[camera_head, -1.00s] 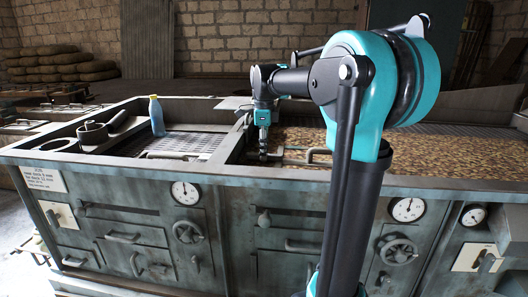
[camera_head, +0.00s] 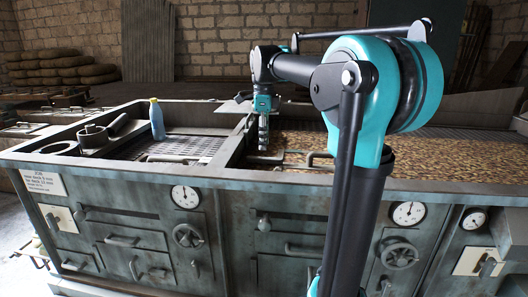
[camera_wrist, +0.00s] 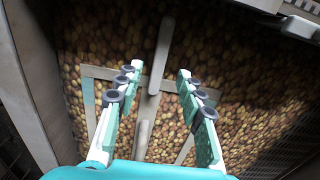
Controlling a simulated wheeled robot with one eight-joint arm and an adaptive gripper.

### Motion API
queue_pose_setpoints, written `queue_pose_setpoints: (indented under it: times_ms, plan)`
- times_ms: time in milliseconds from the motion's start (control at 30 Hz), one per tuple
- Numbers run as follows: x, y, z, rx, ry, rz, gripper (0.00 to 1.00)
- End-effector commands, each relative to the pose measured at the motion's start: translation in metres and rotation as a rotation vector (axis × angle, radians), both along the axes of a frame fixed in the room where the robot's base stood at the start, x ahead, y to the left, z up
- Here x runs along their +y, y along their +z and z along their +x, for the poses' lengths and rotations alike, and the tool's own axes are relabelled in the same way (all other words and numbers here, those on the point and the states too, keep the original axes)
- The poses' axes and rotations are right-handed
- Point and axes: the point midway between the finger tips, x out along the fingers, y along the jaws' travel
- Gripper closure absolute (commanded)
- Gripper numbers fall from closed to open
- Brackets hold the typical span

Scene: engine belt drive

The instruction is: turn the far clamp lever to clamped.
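My gripper (camera_head: 263,147) hangs fingers-down at the near left corner of the bin of brown pieces. In the wrist view my gripper (camera_wrist: 160,88) is open, its two padded fingers well apart. A pale bar (camera_wrist: 162,52) runs lengthwise through the gap between the fingers, and a second pale bar piece (camera_wrist: 143,135) lies in line nearer the palm. I cannot tell whether they touch the fingers. A pale frame shows around them, partly hidden by the fingers. In the head view a metal bar (camera_head: 309,158) shows beside my gripper. Which part is the far clamp lever is unclear.
The bin of brown pieces (camera_head: 420,150) lies right of my gripper, with a metal divider on its left. The cabinet front carries gauges, handles and valve wheels (camera_head: 188,235).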

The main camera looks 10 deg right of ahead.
Motion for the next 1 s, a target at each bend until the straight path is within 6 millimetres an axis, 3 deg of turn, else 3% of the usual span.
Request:
queue_pose_setpoints:
  times_ms: [200, 400, 833, 1000]
  plan:
    - [0.0, 0.041, 0.0, 0.0, 0.0, 0.0, 0.62]
    - [0.0, 0.06, 0.0, 0.0, 0.0, 0.0, 0.62]
    - [0.0, 0.063, 0.0, 0.0, 0.0, 0.0, 0.62]
    - [0.0, 0.05, 0.0, 0.0, 0.0, 0.0, 0.62]
